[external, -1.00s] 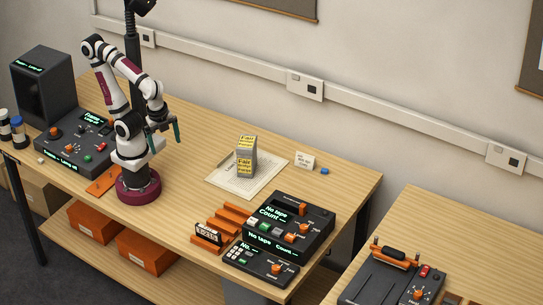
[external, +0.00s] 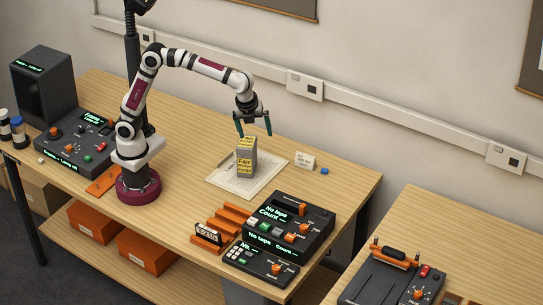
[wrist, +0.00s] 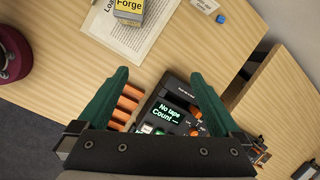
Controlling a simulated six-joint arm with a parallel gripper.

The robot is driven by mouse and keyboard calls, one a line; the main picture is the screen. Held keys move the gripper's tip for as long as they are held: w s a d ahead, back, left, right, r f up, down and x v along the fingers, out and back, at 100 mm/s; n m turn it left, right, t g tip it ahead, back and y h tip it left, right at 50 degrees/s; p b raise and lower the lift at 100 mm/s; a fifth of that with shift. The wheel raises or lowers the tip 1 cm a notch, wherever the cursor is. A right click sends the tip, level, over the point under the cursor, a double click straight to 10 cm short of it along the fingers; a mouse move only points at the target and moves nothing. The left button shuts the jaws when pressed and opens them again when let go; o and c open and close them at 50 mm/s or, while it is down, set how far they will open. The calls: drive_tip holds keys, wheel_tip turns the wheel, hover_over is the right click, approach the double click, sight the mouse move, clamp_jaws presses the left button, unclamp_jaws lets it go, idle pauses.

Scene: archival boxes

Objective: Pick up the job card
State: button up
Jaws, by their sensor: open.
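A white printed sheet (external: 226,181) lies flat on the wooden table, with a grey box with yellow labels (external: 246,165) standing on it. My gripper (external: 254,133) is open and empty above the box, fingers pointing down.
A small blue block (external: 325,171) lies beside the small card. A dark console (external: 291,222) with a lit display and an orange rack (external: 222,224) stand at the table's front right. A control panel (external: 75,146) is at the left. The table behind the sheet is clear.

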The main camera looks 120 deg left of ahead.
drive_tip(key=w+a+f+m, duration=0.2)
drive_tip(key=w+a+f, duration=0.2)
drive_tip(key=a, duration=0.4)
drive_tip(key=m+y, duration=0.1)
drive_tip(key=m, duration=0.2)
approach(305, 155)
drive_tip(key=x, duration=1)
drive_tip(key=shift+a+f, duration=0.15)
drive_tip(key=shift+f, duration=0.1)
drive_tip(key=c, duration=1)
drive_tip(key=shift+o, duration=0.2)
drive_tip(key=shift+r, duration=0.1)
